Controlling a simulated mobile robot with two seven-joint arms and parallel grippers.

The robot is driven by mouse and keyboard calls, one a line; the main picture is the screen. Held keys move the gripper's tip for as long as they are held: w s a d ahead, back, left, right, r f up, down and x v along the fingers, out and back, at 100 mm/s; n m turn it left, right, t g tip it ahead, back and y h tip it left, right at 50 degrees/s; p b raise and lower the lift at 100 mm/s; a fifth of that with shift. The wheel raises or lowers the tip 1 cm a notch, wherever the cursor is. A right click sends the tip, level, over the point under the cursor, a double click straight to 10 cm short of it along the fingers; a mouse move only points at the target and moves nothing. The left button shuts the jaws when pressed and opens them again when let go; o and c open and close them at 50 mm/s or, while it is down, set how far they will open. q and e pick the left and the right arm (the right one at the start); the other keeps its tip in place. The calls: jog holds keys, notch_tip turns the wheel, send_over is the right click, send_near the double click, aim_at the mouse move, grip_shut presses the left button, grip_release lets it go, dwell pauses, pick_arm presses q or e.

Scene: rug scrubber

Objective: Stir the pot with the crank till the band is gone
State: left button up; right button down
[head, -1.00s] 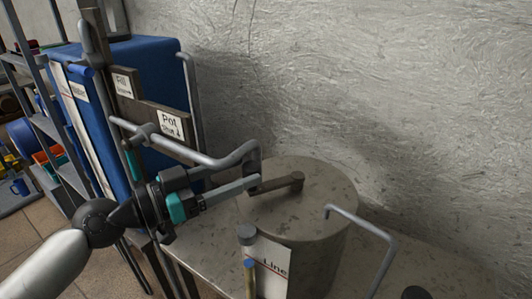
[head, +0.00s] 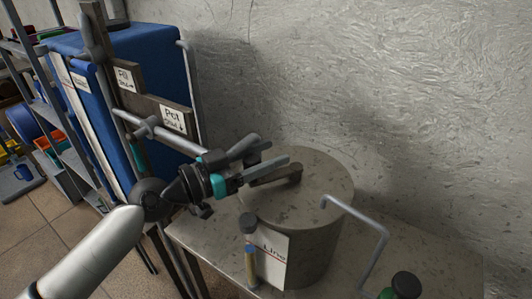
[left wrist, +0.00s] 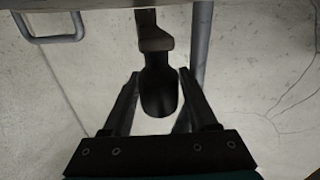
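A grey lidded pot (head: 325,235) stands on the bench. The crank (head: 278,176) lies across its lid, its outer end toward the left. My left gripper (head: 268,157) is at that outer end. In the left wrist view its fingers (left wrist: 160,100) are spread, with the dark crank knob (left wrist: 158,88) between them; I cannot tell whether they touch it. On the pot's front is a capped sight tube (head: 251,262), bluish above and tan below, beside a white "Line" card (head: 272,258) with a red line. My right gripper is not in view.
A bent grey rod (head: 383,240) stands right of the pot, near a black-topped green object (head: 405,286). A wooden post with signs (head: 127,78), a rail and a blue box (head: 155,60) stand left. The rough wall (head: 400,90) is close behind.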

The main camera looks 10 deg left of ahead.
pick_arm(q)
grip_shut()
dwell(1.1)
